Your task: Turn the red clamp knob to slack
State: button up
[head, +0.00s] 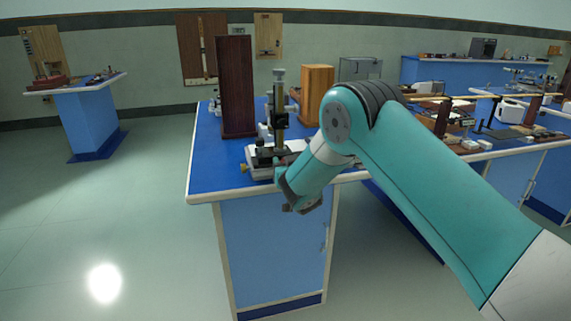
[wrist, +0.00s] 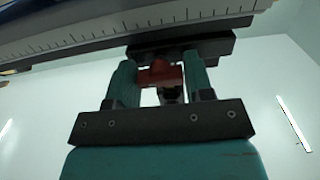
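The red clamp knob (wrist: 160,75) shows in the wrist view, below a dark block under a long graduated rail (wrist: 130,25). My gripper (wrist: 160,82) has one teal finger on each side of the knob. Both fingers meet the knob's sides with no clear gap, so it looks shut on the knob. In the head view my wrist and gripper are at the front edge of the blue bench, beside the instrument (head: 262,160) with its dark upright post. The knob and fingertips are hidden there.
A tall dark wooden block (head: 236,85) stands behind the instrument on the blue bench (head: 208,172). A lighter wooden box (head: 317,88) stands farther right. More benches with equipment lie to the right. The floor (head: 110,225) left of the bench is clear.

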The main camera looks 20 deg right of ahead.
jog(key=c, duration=0.4)
jog(key=shift+n, duration=0.4)
jog(key=n, duration=0.2)
jog(key=shift+n+b, duration=0.4)
jog(key=n, duration=0.4)
jog(key=n+p, duration=0.1)
jog(key=n, duration=0.5)
jog(key=shift+n+p, duration=0.8)
jog(key=shift+n, duration=1.4)
